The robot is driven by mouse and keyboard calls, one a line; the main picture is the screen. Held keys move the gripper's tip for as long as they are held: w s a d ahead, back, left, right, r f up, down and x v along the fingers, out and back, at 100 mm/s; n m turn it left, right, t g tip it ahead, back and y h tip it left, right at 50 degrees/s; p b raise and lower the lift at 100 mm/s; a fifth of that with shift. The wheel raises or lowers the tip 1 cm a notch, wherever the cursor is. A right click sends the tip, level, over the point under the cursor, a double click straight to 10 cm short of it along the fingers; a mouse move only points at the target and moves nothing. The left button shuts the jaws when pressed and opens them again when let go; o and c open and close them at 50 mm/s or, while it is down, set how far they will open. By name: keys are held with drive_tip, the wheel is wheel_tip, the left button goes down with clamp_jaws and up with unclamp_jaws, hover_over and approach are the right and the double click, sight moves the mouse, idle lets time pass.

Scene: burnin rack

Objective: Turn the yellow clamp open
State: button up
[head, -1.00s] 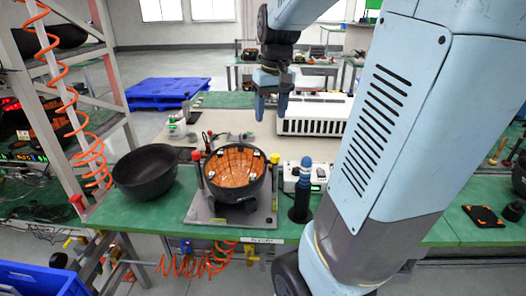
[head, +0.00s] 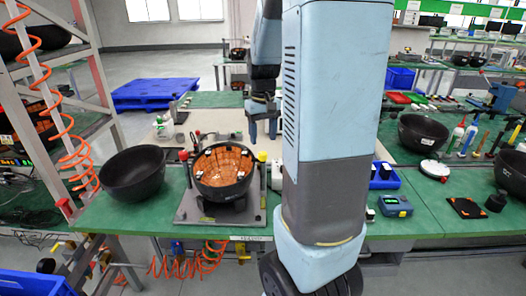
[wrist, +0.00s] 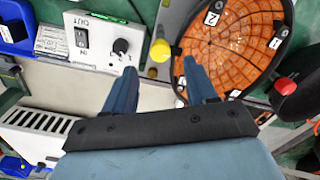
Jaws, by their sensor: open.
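The yellow clamp (head: 262,156) stands at the right rim of a black bowl (head: 224,194) with an orange inside. In the wrist view the yellow clamp (wrist: 160,50) shows its round head and a paler stem end. It lies just beyond my gripper (wrist: 160,72), roughly in line with the gap between the fingertips. My gripper is open and empty; nothing shows between the fingers. In the head view my gripper (head: 263,128) points down above and behind the clamp, apart from it. The clamp's base is hidden.
A red clamp (head: 183,155) stands at the bowl's left rim, on the same grey plate (head: 190,212). An empty black bowl (head: 132,176) stands to the left. A white switch box (wrist: 95,42) is beside the yellow clamp. A white vented box (wrist: 35,130) is close to my gripper.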

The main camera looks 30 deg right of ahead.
sight(263, 153)
drive_tip(key=shift+f, duration=3.1)
drive_tip(key=shift+c, duration=0.2)
drive_tip(key=c, duration=1)
